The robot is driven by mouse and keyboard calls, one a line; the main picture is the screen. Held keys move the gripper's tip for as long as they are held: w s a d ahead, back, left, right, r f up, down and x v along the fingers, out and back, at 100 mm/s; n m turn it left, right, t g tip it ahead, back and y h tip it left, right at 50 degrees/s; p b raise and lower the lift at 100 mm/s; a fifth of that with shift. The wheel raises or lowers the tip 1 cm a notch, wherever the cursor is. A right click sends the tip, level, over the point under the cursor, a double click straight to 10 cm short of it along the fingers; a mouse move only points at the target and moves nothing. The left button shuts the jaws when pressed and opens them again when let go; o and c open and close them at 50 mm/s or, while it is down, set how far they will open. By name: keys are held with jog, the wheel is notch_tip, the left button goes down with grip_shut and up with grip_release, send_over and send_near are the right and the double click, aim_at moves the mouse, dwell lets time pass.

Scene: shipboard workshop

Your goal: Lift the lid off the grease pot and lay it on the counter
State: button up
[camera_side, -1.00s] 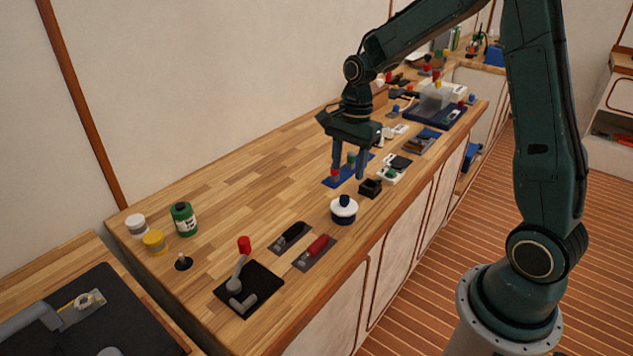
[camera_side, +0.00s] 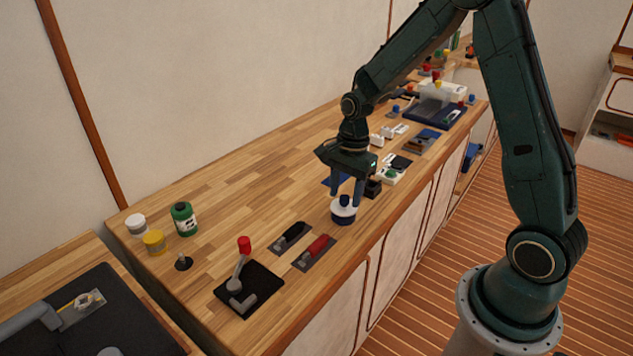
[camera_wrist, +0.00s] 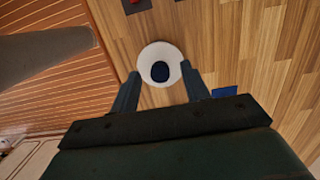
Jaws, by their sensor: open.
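The grease pot (camera_side: 343,218) is a short dark blue pot on the counter (camera_side: 240,200) near its front edge. Its white lid (camera_side: 338,210) has a dark blue knob and sits on the pot. In the wrist view the lid (camera_wrist: 146,59) is a white disc with the dark knob (camera_wrist: 160,72) near its middle. My gripper (camera_side: 346,200) points down over the lid, its fingers open on either side of the knob. In the wrist view my gripper (camera_wrist: 161,80) shows its two fingertips apart at the lid's near edge. Whether they touch the lid is unclear.
Two switch plates, one with a black handle (camera_side: 291,234) and one with a red handle (camera_side: 318,245), lie left of the pot. A red-knobbed lever (camera_side: 245,244) stands further left. A dark block (camera_side: 373,189) is close behind. Bare counter lies toward the wall.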

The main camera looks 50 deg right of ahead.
aim_at(345, 197)
jog(key=shift+f, duration=0.35)
grip_shut()
jog(key=shift+r, duration=0.2)
dwell(0.3)
notch_tip(345, 197, up, 20)
dwell(0.6)
jog(key=shift+f, duration=0.15)
dwell(0.3)
